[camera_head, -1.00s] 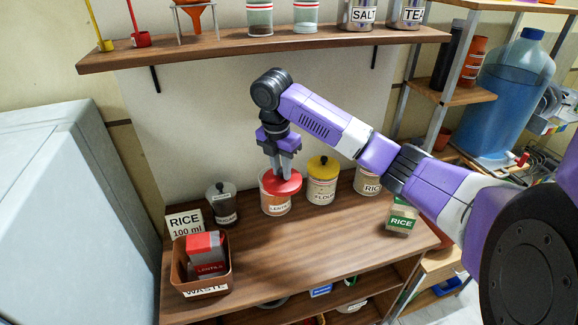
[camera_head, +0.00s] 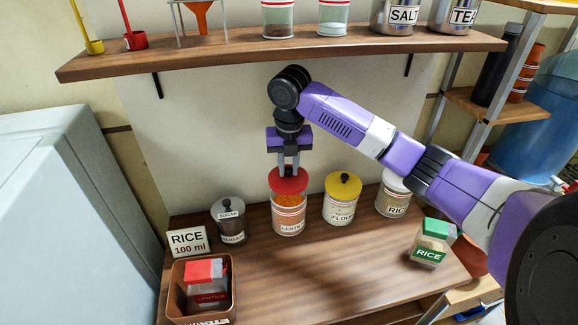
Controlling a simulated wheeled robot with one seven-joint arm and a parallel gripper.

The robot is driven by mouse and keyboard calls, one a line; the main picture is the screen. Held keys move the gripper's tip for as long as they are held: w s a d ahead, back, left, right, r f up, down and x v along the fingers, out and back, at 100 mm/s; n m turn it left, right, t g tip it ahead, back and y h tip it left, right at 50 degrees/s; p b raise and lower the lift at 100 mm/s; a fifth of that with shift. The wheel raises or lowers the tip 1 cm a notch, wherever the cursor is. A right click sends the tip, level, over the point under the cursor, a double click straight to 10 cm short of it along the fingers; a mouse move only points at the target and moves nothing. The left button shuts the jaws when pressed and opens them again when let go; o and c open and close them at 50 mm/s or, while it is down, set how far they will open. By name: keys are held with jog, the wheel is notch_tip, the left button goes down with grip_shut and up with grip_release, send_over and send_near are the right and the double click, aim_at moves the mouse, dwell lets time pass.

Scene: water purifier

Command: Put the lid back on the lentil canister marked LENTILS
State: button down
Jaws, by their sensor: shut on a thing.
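The lentil canister (camera_head: 288,220) is a clear jar with a white label, partly legible as LENTILS, standing upright on the wooden counter. Orange lentils show near its top. A red lid (camera_head: 288,183) is directly over the canister, roughly level. Orange shows just under the lid's front edge, so it appears slightly above the rim; the exact gap is hard to tell. My gripper (camera_head: 288,168) points straight down and is shut on the top of the red lid. The lid's knob is hidden between the fingers.
A sugar canister (camera_head: 229,222) stands left of the lentils, a yellow-lidded flour canister (camera_head: 341,205) and a rice canister (camera_head: 393,196) right. A waste bin (camera_head: 175,298) holding a red-topped packet, a RICE box (camera_head: 430,243) and an overhead shelf (camera_head: 240,58) are nearby. The front-middle counter is clear.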

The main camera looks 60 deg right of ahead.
aim_at(289, 177)
jog(key=shift+f+b, duration=1.75)
jog(key=shift+f, duration=1.05)
jog(key=shift+f, duration=0.1)
dwell(0.4)
jog(key=c, duration=0.7)
grip_release()
jog(key=shift+r+p, duration=2.6)
jog(key=shift+r, duration=0.95)
